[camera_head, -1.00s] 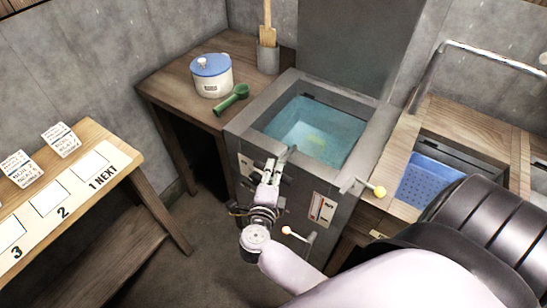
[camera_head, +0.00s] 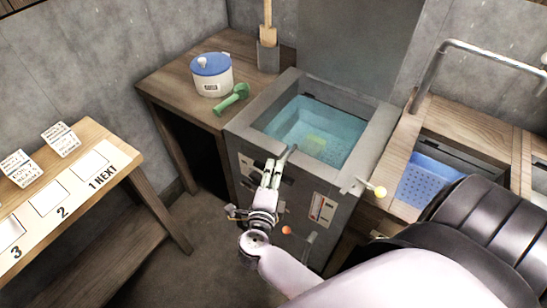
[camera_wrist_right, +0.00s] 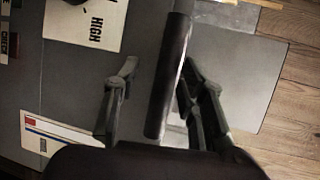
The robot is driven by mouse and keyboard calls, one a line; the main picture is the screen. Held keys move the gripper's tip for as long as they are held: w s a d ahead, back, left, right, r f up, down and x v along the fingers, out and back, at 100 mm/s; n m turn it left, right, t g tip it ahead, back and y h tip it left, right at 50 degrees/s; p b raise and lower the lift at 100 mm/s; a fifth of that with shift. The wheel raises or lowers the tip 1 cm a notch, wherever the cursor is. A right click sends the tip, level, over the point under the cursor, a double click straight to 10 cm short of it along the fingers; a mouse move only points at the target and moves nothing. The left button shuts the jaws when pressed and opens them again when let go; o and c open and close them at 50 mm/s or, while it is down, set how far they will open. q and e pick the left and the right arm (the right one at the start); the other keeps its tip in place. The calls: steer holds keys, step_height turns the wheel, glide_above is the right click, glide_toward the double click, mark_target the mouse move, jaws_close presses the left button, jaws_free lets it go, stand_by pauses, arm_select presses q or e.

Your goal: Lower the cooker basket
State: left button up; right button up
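The cooker (camera_head: 335,222) is a grey box with an open tank of blue-green water (camera_head: 302,119). A pale yellowish shape (camera_head: 318,143) shows blurred under the water; I cannot make out the basket clearly. A dark bar handle (camera_head: 291,154) sticks out at the tank's near rim. My right gripper (camera_head: 274,167) is at the cooker's front beside this handle. In the right wrist view its open fingers (camera_wrist_right: 158,68) stand either side of the dark bar (camera_wrist_right: 168,85), the right finger closer, the left clearly apart. My left gripper is not in view.
A blue perforated basin (camera_head: 428,181) lies right. A numbered bench (camera_head: 70,190) is far left.

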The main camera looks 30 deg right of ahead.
steer(key=v, duration=1.1)
steer(key=shift+f, duration=0.1)
